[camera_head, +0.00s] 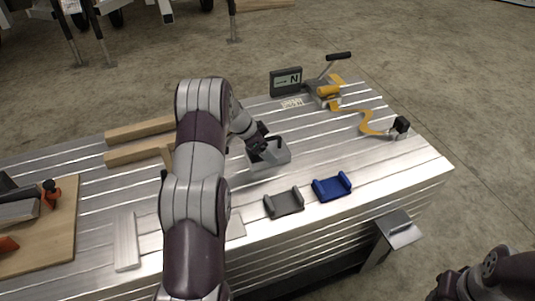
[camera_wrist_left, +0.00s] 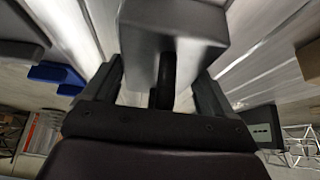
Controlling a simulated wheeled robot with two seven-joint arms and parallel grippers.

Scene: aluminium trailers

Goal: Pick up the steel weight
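The steel weight appears to be the grey block (camera_head: 272,160) on the ribbed metal table, at the middle of the head view. In the left wrist view the grey block (camera_wrist_left: 185,28) fills the top centre, with a dark post or handle (camera_wrist_left: 164,80) on it. My left gripper (camera_head: 262,146) is over the block and hides part of it. In the left wrist view, the left gripper's fingers (camera_wrist_left: 158,88) stand apart on either side of the dark post, with gaps showing. My right gripper (camera_head: 447,288) is at the bottom right edge, off the table, and partly cut off.
A grey cradle (camera_head: 285,203) and a blue cradle (camera_head: 332,187) lie in front of the block. A display marked N (camera_head: 286,81) and a yellow lever device (camera_head: 328,92) stand behind. Wooden bars (camera_head: 135,153) and a wooden board (camera_head: 58,235) are left.

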